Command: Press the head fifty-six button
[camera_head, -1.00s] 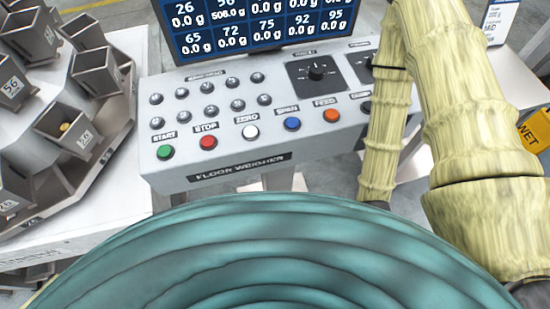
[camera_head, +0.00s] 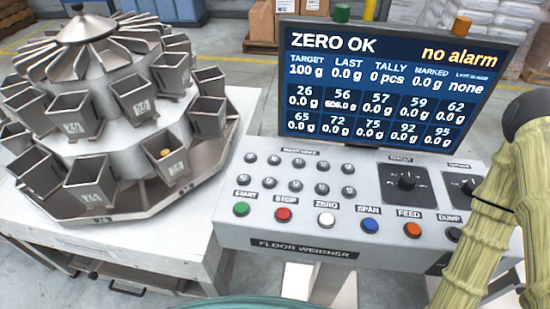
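Several small silver head buttons (camera_head: 298,163) stand in two rows on the sloped panel of the floor weigher console (camera_head: 300,235). Their own number labels are too small to read, so I cannot tell which is fifty-six. The screen (camera_head: 390,90) reads "ZERO OK" and "no alarm". Its top row lists 26, 56, 57, 59 and 62; head 56 shows a weight of roughly 500 g, the others 0.0 g. My gripper is out of view; only my yellowish arm shows at the right, in front of the console's right end.
Below the head buttons are a green START (camera_head: 241,209), red STOP (camera_head: 283,214), white ZERO (camera_head: 326,220), blue SPAN (camera_head: 370,225) and orange FEED (camera_head: 412,230).

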